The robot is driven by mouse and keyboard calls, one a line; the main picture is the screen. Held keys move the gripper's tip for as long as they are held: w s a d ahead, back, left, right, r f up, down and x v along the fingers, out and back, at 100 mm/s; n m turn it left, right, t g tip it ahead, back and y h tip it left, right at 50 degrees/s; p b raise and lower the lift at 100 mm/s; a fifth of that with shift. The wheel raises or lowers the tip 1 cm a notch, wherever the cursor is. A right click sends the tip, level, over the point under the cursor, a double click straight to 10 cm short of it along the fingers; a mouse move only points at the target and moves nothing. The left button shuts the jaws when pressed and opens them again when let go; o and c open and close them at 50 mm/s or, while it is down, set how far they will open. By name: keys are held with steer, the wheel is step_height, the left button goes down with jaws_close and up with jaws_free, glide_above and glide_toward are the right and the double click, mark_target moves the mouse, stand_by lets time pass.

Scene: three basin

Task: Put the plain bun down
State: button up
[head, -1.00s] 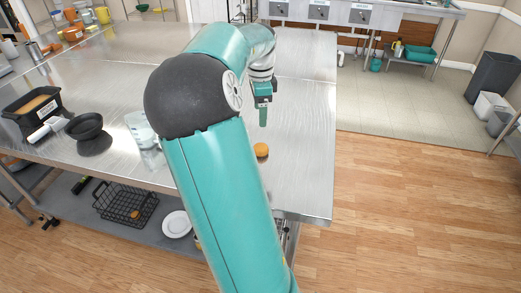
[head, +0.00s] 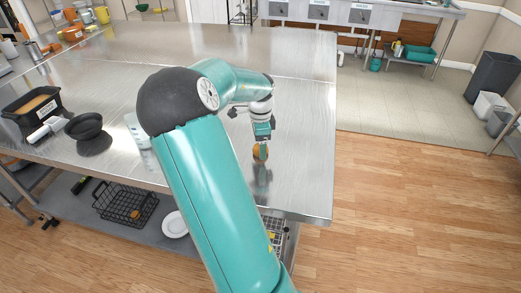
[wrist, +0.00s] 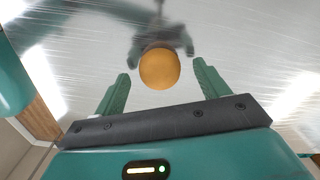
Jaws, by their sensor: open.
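The plain bun (head: 257,155) is a small round orange-brown bun by the front right part of the steel table (head: 300,120). In the wrist view, the bun (wrist: 159,68) appears between the tips of my two green fingers, with a gap on each side. My gripper (head: 261,147) is open and low around the bun, pointing down. A finger hides part of the bun in the head view. I cannot tell whether the bun's underside fully touches the tabletop.
A black bowl (head: 86,127) and a black tray (head: 32,106) stand at the left. A clear container (head: 137,132) is partly behind my arm. The lower shelf holds a wire basket (head: 124,205) and a white plate (head: 174,225). The tabletop right of my gripper is clear.

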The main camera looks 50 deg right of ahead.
steer(key=shift+f, duration=0.25)
steer(key=c, duration=1)
steer(key=shift+c, duration=0.7)
steer(key=shift+r, duration=0.2)
